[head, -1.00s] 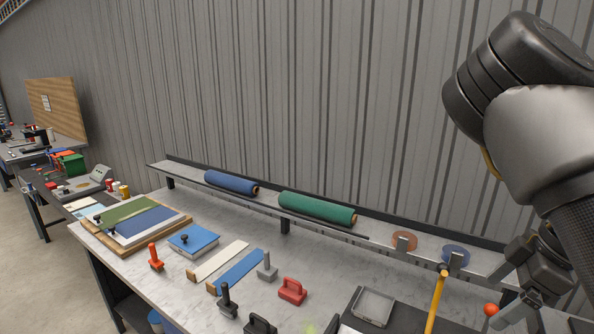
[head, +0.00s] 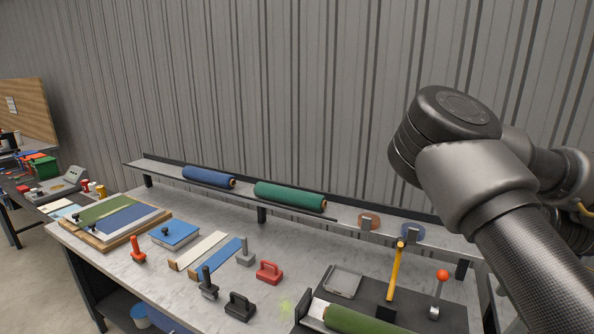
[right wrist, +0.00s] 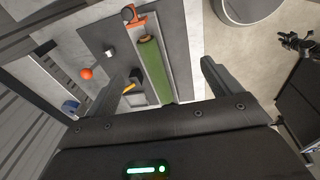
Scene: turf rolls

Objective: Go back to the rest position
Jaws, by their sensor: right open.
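My right arm (head: 470,185) fills the right side of the head view, raised above the bench's right end. Its gripper is outside that view. In the right wrist view my right gripper (right wrist: 166,68) is open, with its fingers wide apart and nothing between them. A green turf roll (right wrist: 152,72) lies in a grey tray below and beyond the fingers, apart from them. The roll's end also shows at the bottom of the head view (head: 362,322). My left gripper is not in view.
The bench (head: 120,260) holds a blue roll (head: 209,177) and a green roll (head: 290,196) on its back rail. A yellow-handled lever (head: 397,270) and a red-knobbed lever (head: 440,285) stand near my arm. Several stampers and strips lie left. A corrugated wall (head: 280,80) stands behind.

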